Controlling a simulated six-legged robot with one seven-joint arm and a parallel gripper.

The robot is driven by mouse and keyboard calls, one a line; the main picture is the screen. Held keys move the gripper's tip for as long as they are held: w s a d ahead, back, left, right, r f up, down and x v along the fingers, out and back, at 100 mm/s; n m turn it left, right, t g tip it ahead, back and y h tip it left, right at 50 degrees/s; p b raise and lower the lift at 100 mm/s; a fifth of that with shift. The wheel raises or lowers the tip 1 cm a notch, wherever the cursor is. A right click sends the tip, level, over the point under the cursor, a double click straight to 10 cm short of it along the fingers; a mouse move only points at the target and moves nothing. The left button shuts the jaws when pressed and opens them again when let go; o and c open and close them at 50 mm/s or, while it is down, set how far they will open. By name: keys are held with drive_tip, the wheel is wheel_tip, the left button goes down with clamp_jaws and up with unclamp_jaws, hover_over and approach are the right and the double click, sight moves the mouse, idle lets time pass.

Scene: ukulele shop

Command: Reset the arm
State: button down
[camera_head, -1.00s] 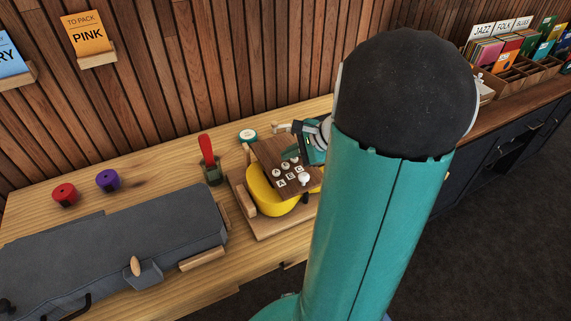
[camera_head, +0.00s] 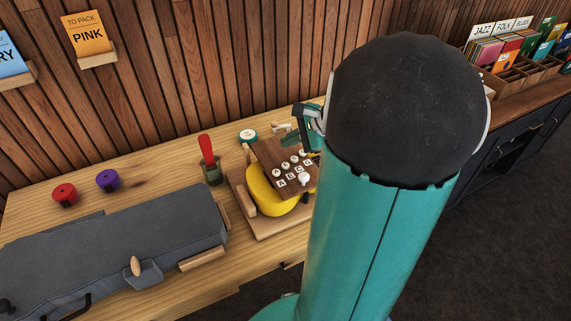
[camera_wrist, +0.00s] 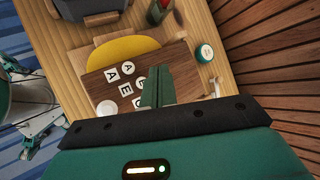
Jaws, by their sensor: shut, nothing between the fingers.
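My arm is a thick teal column with a black rounded joint, filling the centre right of the head view. My gripper (camera_wrist: 157,86) shows in the wrist view with its green fingers shut together and empty, in front of a dark brown lettered board (camera_wrist: 135,82). In the head view it is partly hidden behind my arm. The board (camera_head: 272,155) carries white letter tiles and round white knobs. It sits over a yellow rounded piece (camera_head: 265,196) on a wooden base (camera_head: 255,228). Whether the fingers touch the board cannot be told.
A dark grey case (camera_head: 110,245) lies on the wooden bench at the left. Red (camera_head: 64,194) and purple (camera_head: 107,180) round items, a red-handled tool in a cup (camera_head: 209,158) and a teal-and-white round tin (camera_head: 248,136) stand behind. A slatted wall (camera_head: 230,60) backs the bench.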

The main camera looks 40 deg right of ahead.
idle(0.4)
drive_tip(key=s+a+r+n+g, duration=0.1)
drive_tip(key=a+r+n+g, duration=0.1)
drive_tip(key=a+n, duration=0.5)
drive_tip(key=s+a+r+n+g, duration=0.1)
drive_tip(key=a+r+n+g, duration=0.15)
drive_tip(key=a, duration=0.75)
drive_tip(key=s+a+r+n+t+h, duration=0.1)
drive_tip(key=s+a+r+n+h, duration=0.2)
drive_tip(key=s+a+n, duration=0.4)
drive_tip(key=a+n, duration=0.3)
drive_tip(key=n, duration=0.2)
drive_tip(key=shift+s+a+t+h, duration=0.3)
drive_tip(key=shift+s+t+h, duration=0.05)
drive_tip(key=shift+h, duration=0.05)
drive_tip(key=shift+d+r, duration=0.1)
drive_tip(key=shift+d, duration=0.05)
